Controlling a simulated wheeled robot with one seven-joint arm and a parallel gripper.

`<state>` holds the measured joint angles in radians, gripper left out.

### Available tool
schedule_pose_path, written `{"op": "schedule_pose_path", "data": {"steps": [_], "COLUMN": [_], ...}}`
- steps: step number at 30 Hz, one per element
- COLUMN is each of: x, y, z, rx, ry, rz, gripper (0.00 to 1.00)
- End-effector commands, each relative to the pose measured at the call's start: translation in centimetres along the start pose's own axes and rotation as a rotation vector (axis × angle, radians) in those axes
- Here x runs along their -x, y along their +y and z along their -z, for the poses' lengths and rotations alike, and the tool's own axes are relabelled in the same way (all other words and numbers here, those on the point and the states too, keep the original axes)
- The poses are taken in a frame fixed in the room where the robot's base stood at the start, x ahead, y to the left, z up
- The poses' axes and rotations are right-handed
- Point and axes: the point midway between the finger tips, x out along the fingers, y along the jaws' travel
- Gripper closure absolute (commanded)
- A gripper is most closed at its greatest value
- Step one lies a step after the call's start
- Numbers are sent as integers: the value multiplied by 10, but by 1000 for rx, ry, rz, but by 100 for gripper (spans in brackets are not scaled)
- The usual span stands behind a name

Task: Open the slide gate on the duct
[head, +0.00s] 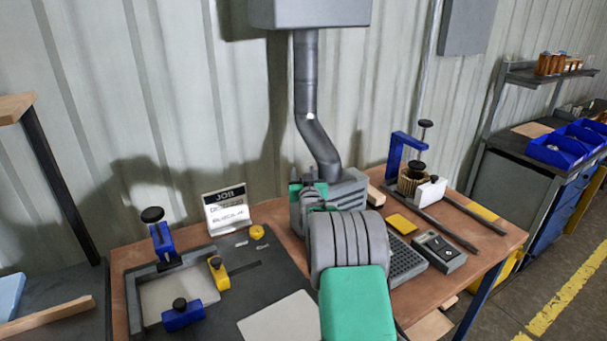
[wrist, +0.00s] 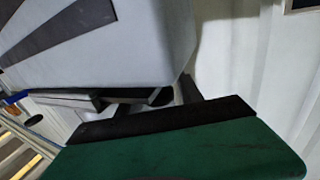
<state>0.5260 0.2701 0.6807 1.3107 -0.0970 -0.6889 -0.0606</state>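The duct (head: 306,85) is a dark grey pipe. It comes down the wall from a grey box (head: 318,10), bends, and passes behind my arm. I cannot pick out the slide gate or its handle; the duct's lower end is hidden. My gripper (head: 307,195), grey with green parts, is at the far end of my arm, in front of or beside the duct's lower end in the picture. Whether it touches anything is unclear. In the wrist view, a pale grey body with a dark stripe fills the top, and a dark-edged green part crosses the bottom. The finger gap is not clear.
The brown bench (head: 495,247) carries a clamp frame (head: 135,305), a job sign (head: 227,208), a blue clamp stand (head: 398,150), a meter (head: 439,250) and a perforated tray (head: 405,264). Blue bins (head: 560,150) stand on the right. Open floor lies at the lower right.

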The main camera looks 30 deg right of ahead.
Motion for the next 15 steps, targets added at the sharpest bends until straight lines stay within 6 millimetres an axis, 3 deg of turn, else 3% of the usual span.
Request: {"op": "schedule_pose_path", "data": {"steps": [15], "x": [0], "y": [0], "z": [0], "rx": [0], "ry": [0], "rz": [0], "gripper": [100]}}
